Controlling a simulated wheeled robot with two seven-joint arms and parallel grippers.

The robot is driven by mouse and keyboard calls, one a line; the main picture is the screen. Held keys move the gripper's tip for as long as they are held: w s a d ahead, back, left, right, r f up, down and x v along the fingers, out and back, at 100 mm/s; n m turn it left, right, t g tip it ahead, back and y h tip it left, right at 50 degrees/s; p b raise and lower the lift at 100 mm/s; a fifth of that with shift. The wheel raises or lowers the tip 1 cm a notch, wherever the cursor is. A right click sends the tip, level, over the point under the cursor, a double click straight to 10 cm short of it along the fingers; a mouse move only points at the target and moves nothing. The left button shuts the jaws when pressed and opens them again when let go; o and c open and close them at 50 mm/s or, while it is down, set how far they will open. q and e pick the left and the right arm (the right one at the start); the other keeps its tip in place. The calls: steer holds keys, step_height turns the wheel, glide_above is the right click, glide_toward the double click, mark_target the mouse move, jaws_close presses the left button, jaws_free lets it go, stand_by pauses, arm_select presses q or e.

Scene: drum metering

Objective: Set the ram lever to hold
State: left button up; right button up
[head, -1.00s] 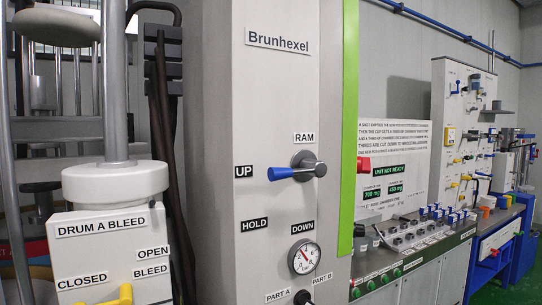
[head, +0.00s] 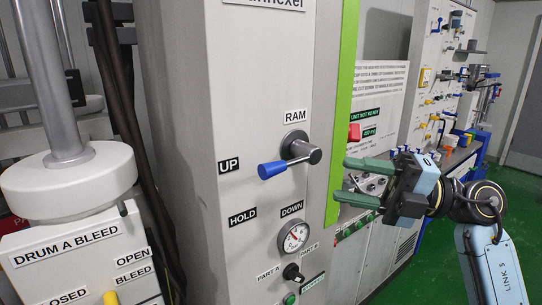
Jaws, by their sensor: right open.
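The ram lever (head: 288,156) sits on the grey panel under the RAM label (head: 295,117). Its blue handle points left and slightly down, with its tip beside the UP label (head: 229,165). The HOLD label (head: 242,216) is below and left of the lever, and the DOWN label (head: 291,208) is below it. My right gripper (head: 342,180) is to the right of the lever, apart from it, with its two green fingers spread and nothing between them. My left gripper is not in view.
A pressure gauge (head: 293,237) and a black PART A/PART B knob (head: 292,273) are below the lever. A green strip (head: 343,110) edges the panel on the right. The white drum A bleed unit (head: 75,255) stands at the left. A bench runs behind my right arm.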

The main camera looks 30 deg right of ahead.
mark_target(283, 168)
steer(key=p+x, duration=0.3)
steer(key=x, duration=0.8)
steer(key=shift+w+a+r+p, duration=0.15)
steer(key=shift+a+r+p, duration=0.05)
steer(key=shift+a+p, duration=0.15)
steer(key=shift+w+a, duration=0.4)
jaws_close()
